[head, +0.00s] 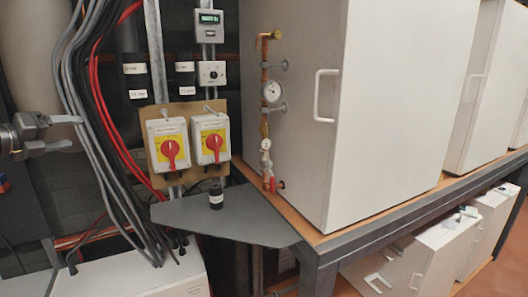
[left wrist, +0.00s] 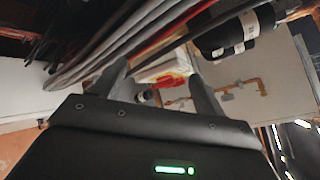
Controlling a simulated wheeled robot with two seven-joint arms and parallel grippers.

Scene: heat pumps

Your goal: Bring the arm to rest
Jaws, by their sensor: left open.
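My left gripper (head: 77,132) reaches in from the left edge of the head view, beside the bundle of grey and black cables (head: 85,130). Its two fingers are apart with nothing between them. In the left wrist view the fingers also stand apart at the left gripper (left wrist: 160,82), with the cables crossing beyond them. Most of the left arm is outside the head view. My right gripper is not in view.
Two switch boxes with red knobs (head: 170,150) (head: 212,143) are on the wall right of the cables. A small black cylinder (head: 216,196) stands on a grey shelf (head: 225,222). A large white cabinet (head: 395,110) and a gauge pipe (head: 265,110) are further right.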

